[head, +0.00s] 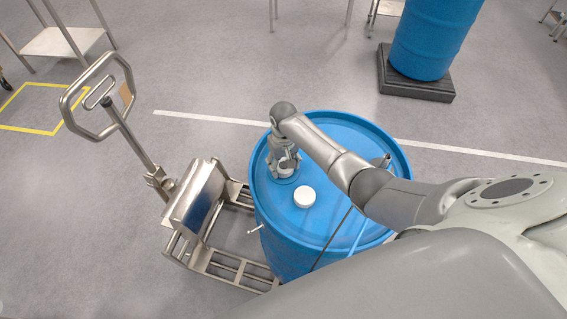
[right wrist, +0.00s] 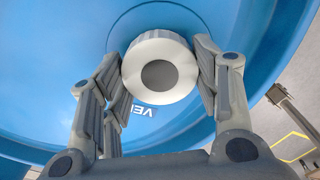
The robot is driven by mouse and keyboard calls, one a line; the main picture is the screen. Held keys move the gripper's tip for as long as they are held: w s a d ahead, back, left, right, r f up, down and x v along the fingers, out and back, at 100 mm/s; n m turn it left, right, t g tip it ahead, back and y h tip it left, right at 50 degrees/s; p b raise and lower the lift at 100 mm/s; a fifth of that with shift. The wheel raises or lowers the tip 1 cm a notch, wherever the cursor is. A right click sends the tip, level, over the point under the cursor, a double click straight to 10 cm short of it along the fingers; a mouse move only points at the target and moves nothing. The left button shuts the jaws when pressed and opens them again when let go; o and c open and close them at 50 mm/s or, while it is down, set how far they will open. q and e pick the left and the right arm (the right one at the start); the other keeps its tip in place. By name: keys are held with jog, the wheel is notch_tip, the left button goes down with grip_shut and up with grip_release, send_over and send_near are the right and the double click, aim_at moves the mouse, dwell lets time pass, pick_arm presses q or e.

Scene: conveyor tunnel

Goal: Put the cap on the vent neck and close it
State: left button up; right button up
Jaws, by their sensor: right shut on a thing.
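The blue drum (head: 274,205) stands upright with a recessed top. My right gripper (head: 285,164) reaches down to the left part of this top. In the right wrist view its fingers (right wrist: 161,75) close from both sides on a white ribbed cap (right wrist: 142,52) with a grey round centre. A label with the letters "VE" (right wrist: 142,111) shows on the drum top beside the cap. The vent neck is hidden under the cap and fingers, so I cannot tell whether the cap sits on it. Another white round cap (head: 304,196) is on the drum top nearby. My left gripper is out of view.
A steel trolley (head: 185,215) with a tall handle (head: 97,95) stands against the drum's left side. A small tap-like fitting (head: 256,229) sticks out low on the drum. A second blue drum (head: 436,40) stands on a black pallet (head: 415,88) behind. The floor between is clear.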

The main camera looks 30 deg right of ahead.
aim_at(284, 165)
jog(key=o, duration=1.3)
jog(key=shift+s, duration=0.1)
jog(key=shift+r, duration=0.2)
notch_tip(284, 165, up, 12)
jog(key=shift+f, duration=0.25)
